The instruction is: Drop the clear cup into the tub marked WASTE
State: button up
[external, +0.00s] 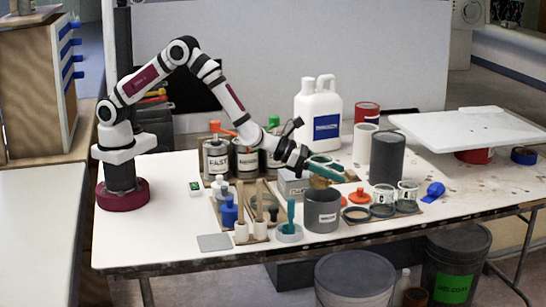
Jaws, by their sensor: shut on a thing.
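My gripper (325,170) is shut on the clear cup (320,182), which looks small and brownish and hangs under the green fingers. The cup is just above the mouth of the grey tub (322,215), and its lower edge is close to the rim; I cannot tell whether it is partly inside. The tub stands upright near the front of the table with a white label that is too small to read surely. The inside of the tub is hidden.
A dark grey cylinder (387,158) and a white jug (318,118) stand behind.

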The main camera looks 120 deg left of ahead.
jog(key=shift+f, duration=0.2)
jog(key=o, duration=1.4)
jog(key=shift+c, duration=0.2)
jog(key=v, duration=1.5)
jog(key=shift+s+d, duration=0.25)
jog(key=shift+s, duration=0.05)
jog(key=shift+r, duration=0.15)
